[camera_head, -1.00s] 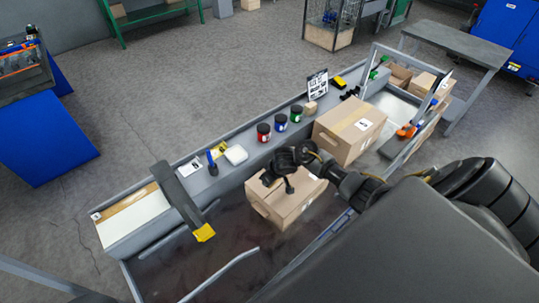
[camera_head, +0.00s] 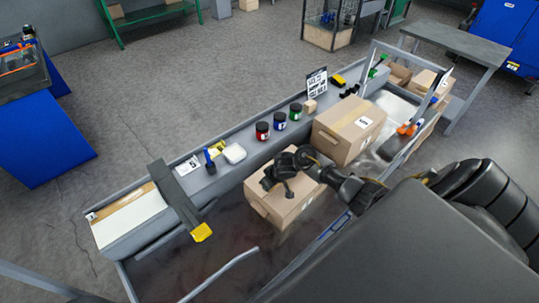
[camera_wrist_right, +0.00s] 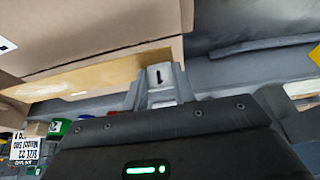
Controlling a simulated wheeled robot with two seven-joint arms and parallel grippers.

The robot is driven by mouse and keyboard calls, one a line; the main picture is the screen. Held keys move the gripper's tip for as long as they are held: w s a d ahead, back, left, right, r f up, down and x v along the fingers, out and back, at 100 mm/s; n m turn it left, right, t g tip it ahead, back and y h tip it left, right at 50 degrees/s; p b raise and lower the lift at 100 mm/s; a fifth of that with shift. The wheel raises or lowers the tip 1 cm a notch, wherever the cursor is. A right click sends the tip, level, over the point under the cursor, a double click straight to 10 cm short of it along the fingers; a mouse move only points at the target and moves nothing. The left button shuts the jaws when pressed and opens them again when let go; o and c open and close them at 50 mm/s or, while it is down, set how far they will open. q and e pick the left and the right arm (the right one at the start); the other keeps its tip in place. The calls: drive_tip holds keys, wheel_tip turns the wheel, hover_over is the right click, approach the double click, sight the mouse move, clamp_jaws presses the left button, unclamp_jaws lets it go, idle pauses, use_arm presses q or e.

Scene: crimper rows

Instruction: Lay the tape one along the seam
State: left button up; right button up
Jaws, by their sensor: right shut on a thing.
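A tan cardboard carton (camera_head: 266,207) stands in the grey trough, below my right gripper (camera_head: 287,188). The arm hides part of its top, and I cannot make out the seam there. In the right wrist view my right gripper (camera_wrist_right: 160,85) is shut at the end of a glossy tan strip (camera_wrist_right: 90,77), which looks like the tape. The strip runs along the lower edge of a carton face (camera_wrist_right: 100,30). Whether it touches the carton I cannot tell. My left gripper is in neither view.
A second labelled carton (camera_head: 344,135) stands just right of the first. A red jar (camera_head: 262,131), a blue jar (camera_head: 280,121) and a green jar (camera_head: 296,111) stand on the ledge behind. A grey bar with a yellow end (camera_head: 201,232) reaches over the trough at left.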

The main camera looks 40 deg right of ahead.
drive_tip(key=shift+f+b, duration=0.9)
drive_tip(key=shift+f, duration=1.25)
drive_tip(key=o, duration=1)
drive_tip(key=p+v, duration=0.3)
drive_tip(key=v, duration=0.7)
drive_tip(key=shift+s+r, duration=0.2)
drive_tip(key=shift+r, duration=0.15)
